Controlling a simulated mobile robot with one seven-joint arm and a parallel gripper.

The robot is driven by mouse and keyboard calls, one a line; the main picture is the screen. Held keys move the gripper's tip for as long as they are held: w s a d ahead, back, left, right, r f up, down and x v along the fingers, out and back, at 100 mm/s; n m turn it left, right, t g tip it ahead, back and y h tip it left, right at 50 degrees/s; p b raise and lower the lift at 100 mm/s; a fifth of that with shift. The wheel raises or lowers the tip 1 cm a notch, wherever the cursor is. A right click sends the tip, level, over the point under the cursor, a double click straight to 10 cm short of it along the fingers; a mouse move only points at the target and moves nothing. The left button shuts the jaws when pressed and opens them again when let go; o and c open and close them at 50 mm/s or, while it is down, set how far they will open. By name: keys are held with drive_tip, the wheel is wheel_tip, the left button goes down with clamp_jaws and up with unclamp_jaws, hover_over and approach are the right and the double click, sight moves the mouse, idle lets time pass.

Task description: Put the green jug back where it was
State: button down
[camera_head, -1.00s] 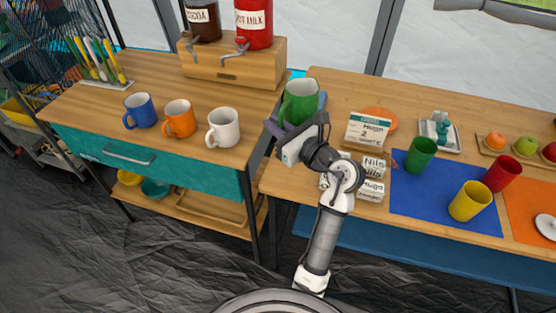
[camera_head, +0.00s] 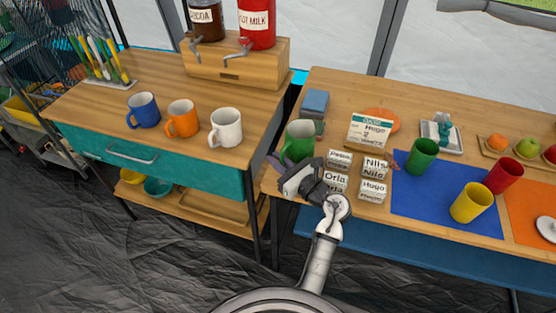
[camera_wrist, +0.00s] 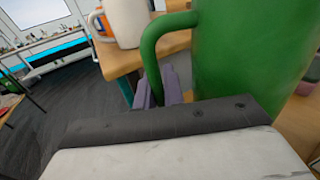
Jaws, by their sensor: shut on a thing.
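The green jug (camera_head: 299,143) is upright over the left end of the right-hand table, at its front left edge. It also fills the right of the wrist view (camera_wrist: 245,50), with its handle toward the left. My gripper (camera_head: 280,161) is shut on the jug's handle. Its purple fingers (camera_wrist: 162,94) show at the lower part of the handle in the wrist view. I cannot tell whether the jug's base touches the tabletop, as my gripper and wrist hide part of it.
Small name boxes (camera_head: 335,181) stand just right of the jug. Blue blocks (camera_head: 315,103) stand behind it. Blue (camera_head: 143,110), orange (camera_head: 181,118) and white (camera_head: 225,127) mugs stand on the left table. A gap separates the tables. A green cup (camera_head: 421,156) stands on a blue mat (camera_head: 425,195).

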drive_tip(key=c, duration=2)
unclamp_jaws()
drive_tip(key=shift+f, duration=0.2)
drive_tip(key=o, duration=0.5)
drive_tip(key=shift+r, duration=0.1)
drive_tip(key=shift+r, duration=0.15)
drive_tip(key=shift+s+d, duration=0.25)
drive_tip(key=b+v, duration=0.3)
drive_tip(key=v, duration=0.8)
drive_tip(key=shift+s, duration=0.15)
